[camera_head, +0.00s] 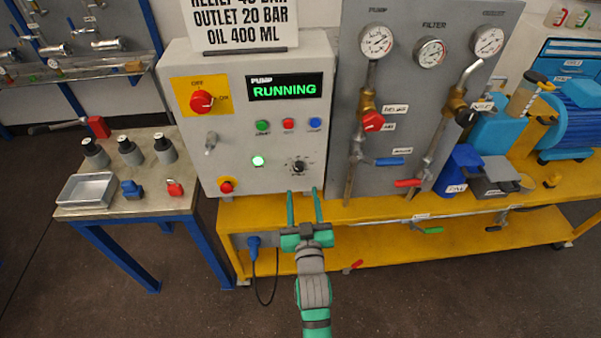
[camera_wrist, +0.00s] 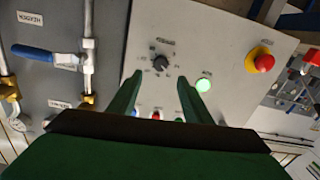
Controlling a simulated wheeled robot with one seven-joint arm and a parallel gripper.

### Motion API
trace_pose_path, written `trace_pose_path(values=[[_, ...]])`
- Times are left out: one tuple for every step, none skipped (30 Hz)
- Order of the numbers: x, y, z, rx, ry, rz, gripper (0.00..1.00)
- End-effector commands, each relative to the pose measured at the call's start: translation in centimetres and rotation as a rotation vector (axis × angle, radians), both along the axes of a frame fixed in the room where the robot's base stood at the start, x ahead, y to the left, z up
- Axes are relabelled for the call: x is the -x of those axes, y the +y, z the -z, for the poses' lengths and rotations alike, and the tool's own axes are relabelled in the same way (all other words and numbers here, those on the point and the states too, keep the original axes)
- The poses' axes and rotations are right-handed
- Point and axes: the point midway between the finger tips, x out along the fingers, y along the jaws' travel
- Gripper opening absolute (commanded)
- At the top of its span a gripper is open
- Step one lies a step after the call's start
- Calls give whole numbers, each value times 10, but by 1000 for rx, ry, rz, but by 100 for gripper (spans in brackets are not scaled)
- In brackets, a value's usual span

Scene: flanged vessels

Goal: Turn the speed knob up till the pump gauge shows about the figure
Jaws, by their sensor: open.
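The speed knob (camera_head: 298,166) is a small black dial with a printed scale, low on the right of the grey control box. It also shows in the wrist view (camera_wrist: 161,63), just beyond and between my fingertips. My gripper (camera_head: 304,192) is open and empty, its two green fingers pointing at the panel just below the knob, apart from it. The pump gauge (camera_head: 376,41) is the round white dial at the upper left of the grey gauge board. Its needle is too small to read. The pump display (camera_head: 284,87) reads RUNNING in green.
The box carries a red rotary switch (camera_head: 203,101), a lit green lamp (camera_head: 258,161) and a red emergency button (camera_head: 226,185) on yellow. Blue-handled (camera_head: 389,161) and red-handled valves stand right of the knob. A yellow bench edge (camera_head: 360,212) runs below.

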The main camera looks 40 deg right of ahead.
Motion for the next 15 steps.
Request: trace_pose_path(values=[[-7, -3, -1, -1, -3, -1, 45], [-11, -5, -1, 0, -4, -1, 45], [-16, -8, -1, -1, -3, -2, 45], [-20, -11, -1, -1, -3, -1, 45], [-24, -14, -1, -1, -3, 0, 45], [-29, -17, -1, 0, -1, 0, 45], [-33, -20, -1, -1, -3, 0, 45], [-37, -22, -1, -2, -3, -1, 45], [-43, -25, -1, -1, -2, -2, 45], [-47, -26, -1, 0, -2, -2, 45], [-51, -28, -1, 0, -1, -3, 45], [-56, -31, -1, -1, -2, -4, 45], [-60, -32, -1, -1, -2, -5, 45], [-63, -34, -1, -1, -1, -6, 45], [-67, -36, -1, -2, -1, -7, 45]])
